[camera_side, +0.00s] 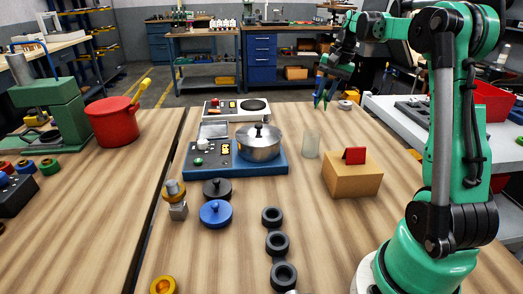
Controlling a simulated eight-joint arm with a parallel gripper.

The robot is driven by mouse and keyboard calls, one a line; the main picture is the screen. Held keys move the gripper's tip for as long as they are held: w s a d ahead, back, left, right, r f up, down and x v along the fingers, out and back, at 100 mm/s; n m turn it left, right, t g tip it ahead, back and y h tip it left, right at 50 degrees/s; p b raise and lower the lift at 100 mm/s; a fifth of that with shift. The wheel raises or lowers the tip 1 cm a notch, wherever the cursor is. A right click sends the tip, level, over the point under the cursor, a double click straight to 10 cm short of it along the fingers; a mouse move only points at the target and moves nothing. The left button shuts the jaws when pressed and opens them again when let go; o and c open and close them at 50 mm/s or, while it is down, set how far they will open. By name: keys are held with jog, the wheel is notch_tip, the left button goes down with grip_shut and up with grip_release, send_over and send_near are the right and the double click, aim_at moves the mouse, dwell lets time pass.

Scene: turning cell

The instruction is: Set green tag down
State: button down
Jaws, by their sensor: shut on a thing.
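My gripper (324,94) is raised at the back of the right-hand table, right of the pot and beyond the cardboard box. A red tag-like block (355,155) stands on top of the cardboard box (352,178).
A steel pot (259,143) sits on a blue-based unit (262,167). A clear cylinder (311,145) stands left of the box. Black rings (277,243) lie in front, near blue (215,213) and black lids (217,188). A grey ring (345,105) lies near my gripper.

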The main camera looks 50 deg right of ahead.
jog(key=d+f+m+g+h, duration=0.1)
jog(key=d+f+m+h, duration=0.1)
jog(key=d+f+m, duration=0.75)
jog(key=f+m, duration=0.1)
jog(key=f, duration=0.1)
jog(key=d+f+m, duration=0.1)
jog(key=f, duration=0.1)
jog(key=f+m, duration=0.1)
jog(key=f, duration=0.1)
jog(key=shift+s+d+m, duration=0.25)
jog(key=shift+s+d, duration=0.05)
jog(key=shift+d, duration=0.05)
jog(key=c, duration=0.8)
grip_release()
jog(key=shift+o, duration=0.2)
